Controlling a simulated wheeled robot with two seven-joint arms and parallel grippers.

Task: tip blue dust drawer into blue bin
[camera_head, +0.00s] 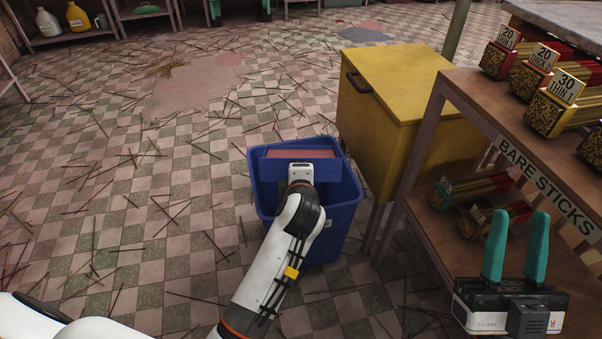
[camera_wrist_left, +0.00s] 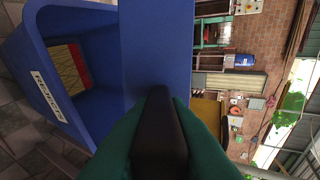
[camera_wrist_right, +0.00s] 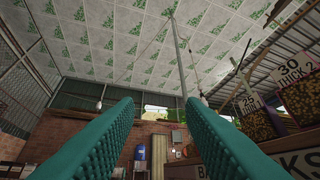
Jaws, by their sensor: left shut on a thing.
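The blue drawer (camera_head: 335,171) is held over the blue bin (camera_head: 265,208), its front panel facing me. A reddish-brown surface (camera_head: 300,152), likely the dust, shows inside it. The drawer looks near level; its exact tilt I cannot tell. The bin stands upright on the floor. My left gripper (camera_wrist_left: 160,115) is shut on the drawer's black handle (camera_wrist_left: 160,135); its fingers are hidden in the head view. In the left wrist view the drawer panel (camera_wrist_left: 155,45) is close beside the labelled bin (camera_wrist_left: 35,55). My right gripper (camera_head: 515,250) is open and empty at the lower right.
A yellow cabinet (camera_head: 400,90) stands just right of the bin. A wooden shelf (camera_head: 480,110) with incense boxes is at the right, close to my right gripper. Thin sticks litter the tiled floor. The floor left of the bin is otherwise open.

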